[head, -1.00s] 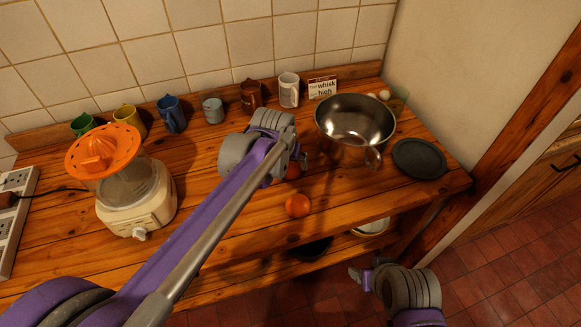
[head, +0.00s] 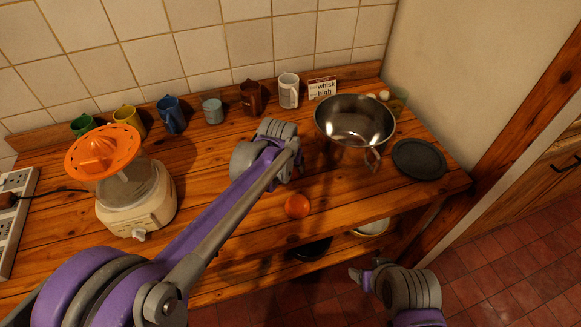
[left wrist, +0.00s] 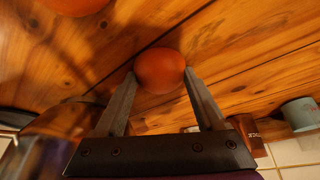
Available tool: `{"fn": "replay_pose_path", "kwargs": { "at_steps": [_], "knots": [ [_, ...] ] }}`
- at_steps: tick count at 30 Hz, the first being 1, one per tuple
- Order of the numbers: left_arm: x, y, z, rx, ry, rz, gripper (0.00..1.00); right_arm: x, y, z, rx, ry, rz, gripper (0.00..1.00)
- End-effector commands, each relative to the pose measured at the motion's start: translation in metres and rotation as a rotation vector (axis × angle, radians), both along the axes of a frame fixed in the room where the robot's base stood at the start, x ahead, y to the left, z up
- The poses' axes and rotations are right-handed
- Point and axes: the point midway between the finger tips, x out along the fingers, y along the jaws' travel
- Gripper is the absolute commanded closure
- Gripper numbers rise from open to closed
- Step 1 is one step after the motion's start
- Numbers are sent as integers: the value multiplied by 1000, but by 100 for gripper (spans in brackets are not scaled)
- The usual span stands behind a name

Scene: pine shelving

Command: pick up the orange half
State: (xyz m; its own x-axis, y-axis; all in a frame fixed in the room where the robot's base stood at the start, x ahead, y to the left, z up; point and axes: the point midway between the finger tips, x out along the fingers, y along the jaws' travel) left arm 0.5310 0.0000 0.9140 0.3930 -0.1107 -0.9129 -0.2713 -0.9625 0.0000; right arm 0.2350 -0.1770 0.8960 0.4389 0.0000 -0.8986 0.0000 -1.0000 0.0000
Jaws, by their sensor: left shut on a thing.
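My left gripper (left wrist: 160,82) is shut on an orange half (left wrist: 160,69), its rounded skin side showing between the two fingertips in the left wrist view. I cannot tell whether it is clear of the wood. In the head view the left gripper (head: 282,165) is over the middle of the counter, left of the steel bowl, and its own wrist hides the held half. A second orange piece (head: 297,206) lies near the counter's front edge; it also shows at the top left of the left wrist view (left wrist: 75,4). My right gripper (head: 358,277) hangs in front of the counter, its jaw opening unclear.
A steel bowl (head: 350,145) with a handle stands right of the left gripper, a dark round plate (head: 419,159) beyond it. An orange-topped juicer (head: 135,195) stands at left. Several mugs (head: 171,114) and a small sign (head: 322,87) line the back. Clear wood lies between juicer and gripper.

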Motion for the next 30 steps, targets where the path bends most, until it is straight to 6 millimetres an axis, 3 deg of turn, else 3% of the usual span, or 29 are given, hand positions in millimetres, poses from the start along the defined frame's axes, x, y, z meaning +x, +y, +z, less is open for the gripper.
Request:
{"fn": "replay_pose_path", "kwargs": {
  "at_steps": [1, 3, 12, 24, 30],
  "knots": [
    [0, 0, 0, 0, 0, 0, 72, 0, 0, 0, 0, 0, 0, 28],
    [0, 0, 0, 0, 0, 0, 83, 0, 0, 0, 0, 0, 0, 28],
    [0, 0, 7, 0, 0, 0, 84, 0, 0, 1, 0, 0, 0, 28],
    [0, 0, 81, 0, -1, -1, 84, 1, 0, 6, 0, -3, 0, 28],
    [-1, -1, 105, 0, 0, 2, 84, 2, 0, 10, 0, -5, 0, 28]
  ]
}}
